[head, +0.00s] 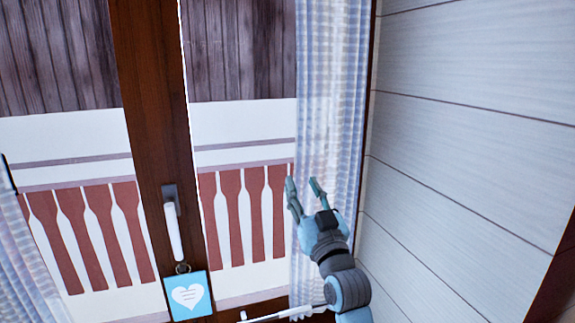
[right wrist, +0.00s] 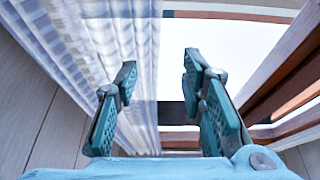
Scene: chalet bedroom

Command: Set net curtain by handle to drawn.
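A sheer blue-white checked net curtain (head: 335,80) hangs gathered at the right side of the window, beside the plank wall. A second net curtain (head: 38,270) shows at the lower left. My right gripper (head: 303,186) is open, its fingers pointing up in front of the right curtain's edge. In the right wrist view my gripper (right wrist: 160,70) has its fingers well apart. The curtain (right wrist: 100,40) fills the left there, behind the left finger, and its edge falls between the fingers. I cannot tell whether they touch. My left gripper is out of view.
A brown window frame (head: 153,100) stands left of centre with a white window handle (head: 174,230). A blue heart tag (head: 187,296) hangs below it. A thin white rod (head: 275,317) lies low beside my right arm. The plank wall (head: 460,130) bounds the right side.

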